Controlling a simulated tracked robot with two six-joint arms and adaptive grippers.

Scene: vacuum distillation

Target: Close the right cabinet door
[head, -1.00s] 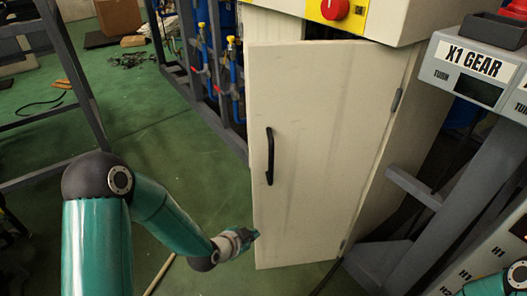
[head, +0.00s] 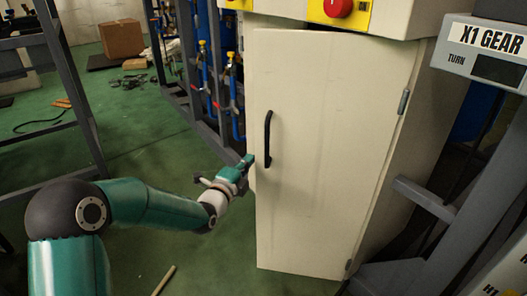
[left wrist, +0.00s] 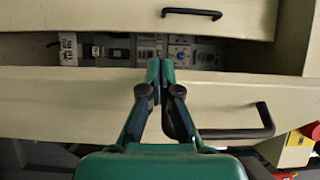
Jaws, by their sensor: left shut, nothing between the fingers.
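The right cabinet door (head: 325,150) is a cream panel with a black bar handle (head: 267,138) near its left edge and hinges on its right. It stands ajar. In the left wrist view the door (left wrist: 60,105) and its handle (left wrist: 240,133) lie below an open gap (left wrist: 180,50) showing electrical parts inside. My left gripper (head: 249,160) is shut and empty at the door's free left edge, level with the handle's lower end. In the left wrist view its fingertips (left wrist: 160,68) overlap the door's edge; contact cannot be told. My right gripper is not in view.
The other cabinet door (left wrist: 100,18) has a black handle (left wrist: 192,13). A red knob (head: 338,7) sits above the right door. A grey frame with an X1 GEAR box (head: 485,50) stands at the right. Blue pipes (head: 232,105) stand behind my left gripper. Green floor (head: 140,130) is open at the left.

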